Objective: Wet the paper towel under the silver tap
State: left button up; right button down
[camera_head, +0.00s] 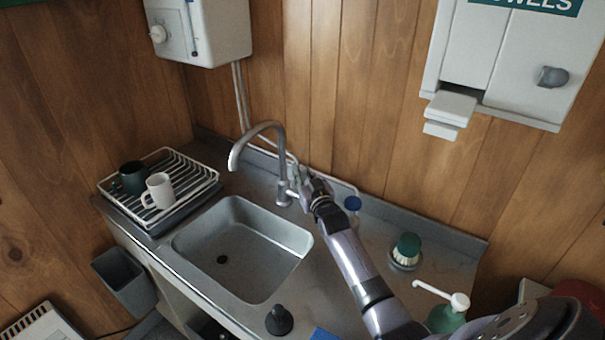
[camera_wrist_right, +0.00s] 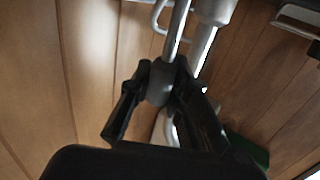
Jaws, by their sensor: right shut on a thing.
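The silver tap (camera_head: 262,128) has a tall curved neck and stands behind the steel sink (camera_head: 240,255), its spout over the basin. No water shows at the spout. My right gripper (camera_head: 307,183) is at the right of the tap's base. In the right wrist view, my right gripper (camera_wrist_right: 163,78) is shut on a grey rounded part with a rod, which looks like the tap lever (camera_wrist_right: 158,92). A white towel dispenser (camera_head: 510,60) hangs on the wall at the upper right. White pieces (camera_head: 449,110) stick out below its slot; I cannot tell if they are paper. My left gripper is not in view.
A dish rack (camera_head: 205,185) with a dark mug (camera_head: 132,177) and a white mug (camera_head: 159,191) stands left of the sink. A green-topped brush (camera_head: 407,246), a pump bottle (camera_head: 447,317) and a dark plunger-like object (camera_head: 279,320) stand on the counter. A white heater (camera_head: 205,35) hangs above.

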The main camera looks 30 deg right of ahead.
jog(key=shift+f, duration=0.1)
jog(key=shift+s+a+f+b, duration=0.1)
jog(key=shift+a+f+b, duration=0.1)
jog(key=shift+b, duration=0.25)
jog(key=shift+s+a+n+t+b, duration=0.1)
jog(key=shift+a+n+t+b, duration=0.15)
jog(key=shift+n+t+b, duration=0.2)
jog(key=shift+a+r+n, duration=0.15)
jog(key=shift+n, duration=0.1)
jog(key=shift+r, duration=0.1)
jog(key=c, duration=1.5)
grip_release()
